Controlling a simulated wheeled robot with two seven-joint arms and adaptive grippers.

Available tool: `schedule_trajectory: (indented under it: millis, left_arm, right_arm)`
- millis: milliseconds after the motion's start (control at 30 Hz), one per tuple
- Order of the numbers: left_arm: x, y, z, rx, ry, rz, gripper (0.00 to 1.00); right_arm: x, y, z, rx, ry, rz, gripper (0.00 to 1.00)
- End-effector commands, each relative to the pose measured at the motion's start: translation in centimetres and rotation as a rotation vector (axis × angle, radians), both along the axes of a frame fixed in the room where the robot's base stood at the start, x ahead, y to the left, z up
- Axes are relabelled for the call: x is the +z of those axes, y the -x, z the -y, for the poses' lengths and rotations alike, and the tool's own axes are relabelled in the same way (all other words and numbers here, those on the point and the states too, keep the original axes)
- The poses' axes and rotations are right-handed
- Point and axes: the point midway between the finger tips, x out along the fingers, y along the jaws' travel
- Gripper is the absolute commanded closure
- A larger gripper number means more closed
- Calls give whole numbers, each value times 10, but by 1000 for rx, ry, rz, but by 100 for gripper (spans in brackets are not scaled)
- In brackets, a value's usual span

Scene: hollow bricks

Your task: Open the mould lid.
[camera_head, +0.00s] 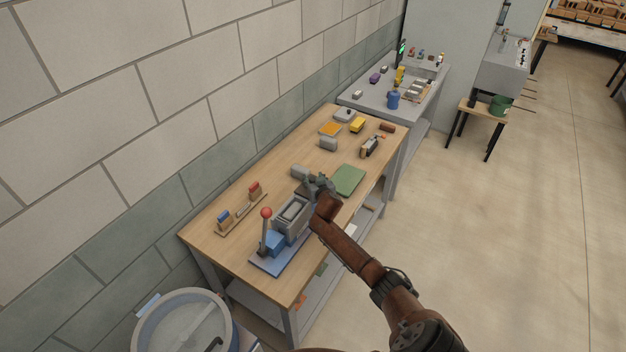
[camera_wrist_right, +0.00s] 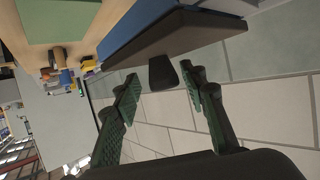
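The mould (camera_head: 279,225) is a grey box with a blue part and a red-ball lever (camera_head: 265,228), on a blue base plate (camera_head: 270,266) near the front of the wooden table. Its lid (camera_head: 293,211) appears to lie flat on top, closed. My right gripper (camera_head: 318,184) is at the mould's far end, and the arm hides part of that end. In the right wrist view its two green ribbed fingers (camera_wrist_right: 163,85) stand apart. A dark tab (camera_wrist_right: 163,73) shows between the fingertips, below a dark-and-blue edge; contact cannot be told. My left gripper is not in view.
A green mat (camera_head: 347,180) and a grey block (camera_head: 328,144) lie beyond the gripper. A rack with blue and red pieces (camera_head: 240,213) lies left of the mould. A wall runs along the left, a round tub (camera_head: 185,325) stands in front, and the floor at right is clear.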

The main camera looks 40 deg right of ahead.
Motion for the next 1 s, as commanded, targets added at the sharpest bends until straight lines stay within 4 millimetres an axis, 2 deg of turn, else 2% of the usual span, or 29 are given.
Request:
schedule_trajectory:
  millis: [267,433,1000]
  left_arm:
    - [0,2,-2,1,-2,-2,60]
    - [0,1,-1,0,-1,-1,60]
    - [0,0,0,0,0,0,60]
  right_arm:
    - [-1,1,-2,2,-1,-1,60]
    - [3,10,-6,3,-2,1,60]
    - [39,89,-38,2,-3,1,60]
